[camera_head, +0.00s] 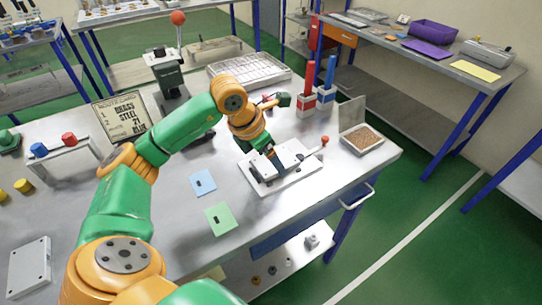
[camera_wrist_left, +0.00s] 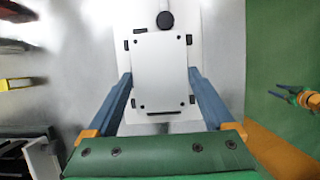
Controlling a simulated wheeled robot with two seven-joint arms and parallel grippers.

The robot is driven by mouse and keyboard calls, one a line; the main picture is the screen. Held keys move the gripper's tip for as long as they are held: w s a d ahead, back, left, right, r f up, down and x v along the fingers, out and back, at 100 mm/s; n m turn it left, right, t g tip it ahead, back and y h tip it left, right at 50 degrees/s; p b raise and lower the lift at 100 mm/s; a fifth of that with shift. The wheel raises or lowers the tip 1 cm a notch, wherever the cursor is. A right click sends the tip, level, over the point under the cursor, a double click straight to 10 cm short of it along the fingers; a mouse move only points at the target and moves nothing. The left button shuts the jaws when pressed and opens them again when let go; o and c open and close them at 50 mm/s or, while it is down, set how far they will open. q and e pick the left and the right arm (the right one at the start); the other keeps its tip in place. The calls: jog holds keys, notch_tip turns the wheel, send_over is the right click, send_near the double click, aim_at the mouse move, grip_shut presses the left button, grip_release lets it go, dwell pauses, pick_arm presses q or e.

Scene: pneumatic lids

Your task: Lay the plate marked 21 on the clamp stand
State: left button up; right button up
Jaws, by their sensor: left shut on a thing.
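My left gripper (camera_head: 275,158) is over the white clamp stand (camera_head: 308,176) at the table's right side. In the left wrist view its blue fingers (camera_wrist_left: 160,88) are shut on the two long sides of a pale grey plate (camera_wrist_left: 160,70). The plate has small dark holes and slots near its ends; I can read no number on it. It appears within the small black corner stops of the clamp stand (camera_wrist_left: 149,12); contact with the stand's bed cannot be told. A round black knob lies beyond it. My right gripper (camera_wrist_left: 281,91) is small at the right edge, fingers apart, over green floor.
Another grey plate (camera_head: 30,267) lies at the table's front left. Blue (camera_head: 203,183) and green (camera_head: 219,219) cards lie left of the stand. A lettered sign (camera_head: 122,117), a press (camera_head: 168,75), red and blue posts (camera_head: 327,80) and a brown-filled tray (camera_head: 362,140) stand around.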

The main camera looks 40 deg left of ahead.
pick_arm(q)
jog(key=shift+f+b, duration=0.3)
jog(key=shift+b, duration=0.05)
dwell(0.4)
jog(key=o, duration=1.4)
jog(key=shift+o, duration=0.2)
jog(key=shift+p+v, duration=1.9)
jog(key=shift+v, duration=1.55)
jog(key=shift+s+r, duration=0.1)
jog(key=v, duration=0.7)
jog(key=shift+s, duration=0.1)
